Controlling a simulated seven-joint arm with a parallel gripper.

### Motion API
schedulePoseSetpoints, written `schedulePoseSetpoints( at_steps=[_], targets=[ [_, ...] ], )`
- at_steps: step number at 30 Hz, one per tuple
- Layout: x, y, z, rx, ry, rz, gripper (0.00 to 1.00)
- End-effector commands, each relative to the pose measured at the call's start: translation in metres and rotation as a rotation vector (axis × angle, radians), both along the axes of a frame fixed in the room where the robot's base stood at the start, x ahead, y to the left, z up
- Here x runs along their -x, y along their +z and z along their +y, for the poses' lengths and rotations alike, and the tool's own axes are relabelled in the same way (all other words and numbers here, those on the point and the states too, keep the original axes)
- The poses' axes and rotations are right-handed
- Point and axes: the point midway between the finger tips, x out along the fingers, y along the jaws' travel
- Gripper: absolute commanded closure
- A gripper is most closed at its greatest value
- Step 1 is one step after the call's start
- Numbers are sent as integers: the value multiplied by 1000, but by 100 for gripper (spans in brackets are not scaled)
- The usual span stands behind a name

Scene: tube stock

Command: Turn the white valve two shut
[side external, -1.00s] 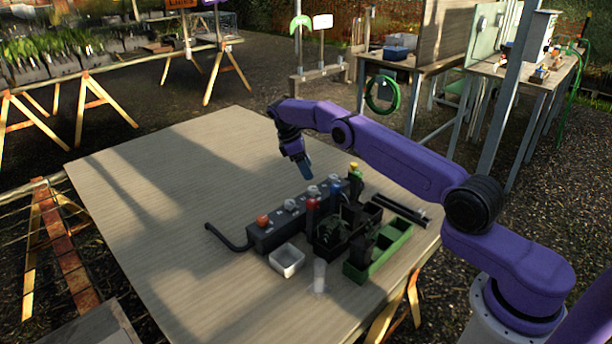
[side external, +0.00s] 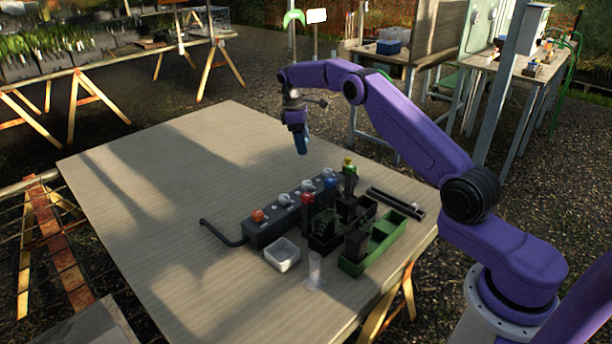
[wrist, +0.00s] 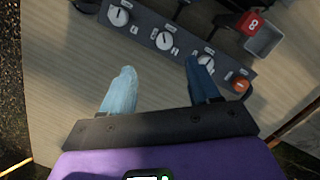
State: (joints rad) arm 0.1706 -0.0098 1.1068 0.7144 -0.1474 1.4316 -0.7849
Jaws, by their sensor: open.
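A dark valve manifold (side external: 262,236) lies on the table with a row of knobs on top. The wrist view shows three white knobs, a far-left one (wrist: 118,15), a middle one (wrist: 163,40) and a right one (wrist: 205,58), then an orange knob (wrist: 240,86) at the end. Small labels sit beside them, too small to read, so I cannot tell which is valve two. My gripper (wrist: 160,68) is open and empty, with blue fingertips. In the side view my gripper (side external: 302,150) hangs above and behind the manifold, apart from all knobs.
A black hose (side external: 220,233) runs from the manifold's left end. The table's left half is clear.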

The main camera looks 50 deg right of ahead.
Motion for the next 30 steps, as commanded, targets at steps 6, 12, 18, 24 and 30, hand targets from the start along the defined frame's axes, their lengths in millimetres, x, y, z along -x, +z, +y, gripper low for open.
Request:
schedulePoseSetpoints(
  at_steps=[6, 12, 18, 24, 30],
  targets=[
    [10, 29, -5, -87, -153, -112, 39],
    [14, 34, -6, -114, -204, -144, 39],
    [14, 11, -6, -114, -205, -140, 39],
    [15, -26, -6, -114, -204, -139, 39],
    [15, -64, -6, -114, -204, -139, 39]
  ],
)
